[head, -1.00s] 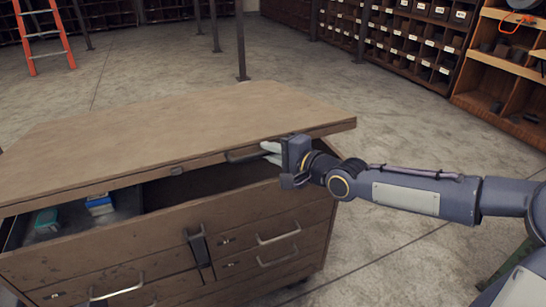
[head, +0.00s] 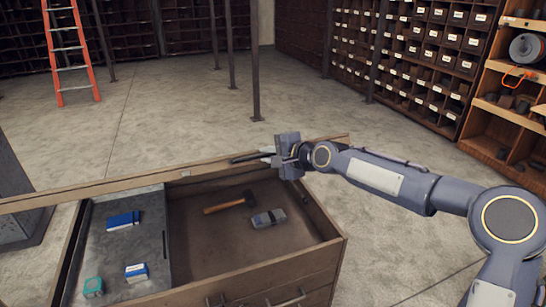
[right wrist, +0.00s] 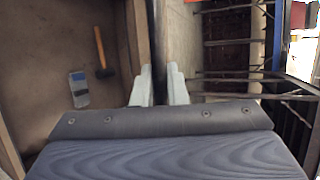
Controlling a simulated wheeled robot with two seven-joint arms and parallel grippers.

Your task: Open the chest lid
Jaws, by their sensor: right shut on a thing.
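The wooden chest (head: 335,262) stands in front of me with its top compartment open to view. Its lid (head: 110,186) is raised steeply and seen nearly edge-on along the back. My right gripper (head: 272,155) is shut on the dark handle (head: 247,157) at the lid's front edge. In the right wrist view, the pale fingers of my right gripper (right wrist: 158,88) close on the dark handle bar (right wrist: 160,45). My left gripper is not in view.
Inside the chest are a hammer (head: 230,202), a grey device (head: 268,218), blue boxes (head: 123,220) and a teal item (head: 93,286). An orange ladder (head: 70,50) and shelving (head: 425,60) stand beyond. Open concrete floor lies behind the chest.

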